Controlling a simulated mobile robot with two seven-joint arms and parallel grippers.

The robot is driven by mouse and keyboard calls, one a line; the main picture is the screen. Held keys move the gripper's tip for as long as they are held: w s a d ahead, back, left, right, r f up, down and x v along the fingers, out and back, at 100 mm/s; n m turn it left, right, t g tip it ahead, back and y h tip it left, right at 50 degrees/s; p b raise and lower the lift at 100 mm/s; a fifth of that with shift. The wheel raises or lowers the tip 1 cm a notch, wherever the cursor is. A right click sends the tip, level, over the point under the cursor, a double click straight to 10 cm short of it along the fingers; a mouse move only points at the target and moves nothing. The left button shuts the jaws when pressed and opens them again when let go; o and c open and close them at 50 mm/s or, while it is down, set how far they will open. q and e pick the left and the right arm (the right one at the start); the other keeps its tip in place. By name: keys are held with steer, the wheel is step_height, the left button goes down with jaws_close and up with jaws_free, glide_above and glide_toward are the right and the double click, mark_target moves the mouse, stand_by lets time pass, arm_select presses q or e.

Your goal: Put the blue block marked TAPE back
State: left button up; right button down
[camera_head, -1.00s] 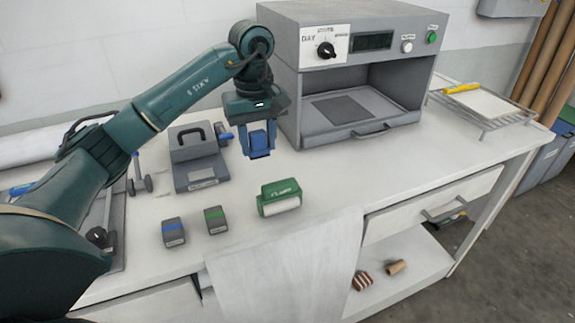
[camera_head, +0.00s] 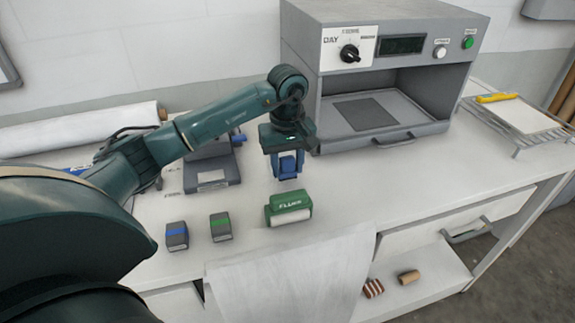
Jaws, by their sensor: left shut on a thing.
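My left gripper (camera_head: 287,172) points down and is shut on a small blue block (camera_head: 288,164), held above the white table just behind the green block. Any TAPE marking on the blue block cannot be read from here. The green block (camera_head: 289,207) with a white label stands on the table below and slightly in front of the gripper. My right gripper does not show.
The grey press (camera_head: 462,75) stands behind and right. Two dark blocks, one with a blue band (camera_head: 177,236) and one with a green band (camera_head: 220,226), sit front left. A grey device (camera_head: 212,178) is behind them. A wire rack (camera_head: 505,125) is far right.

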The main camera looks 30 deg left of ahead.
arm_select(q)
steer(key=shift+f, duration=0.5)
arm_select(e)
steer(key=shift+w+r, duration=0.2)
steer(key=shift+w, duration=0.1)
arm_select(q)
steer(key=shift+f, duration=0.2)
steer(key=o, duration=0.9)
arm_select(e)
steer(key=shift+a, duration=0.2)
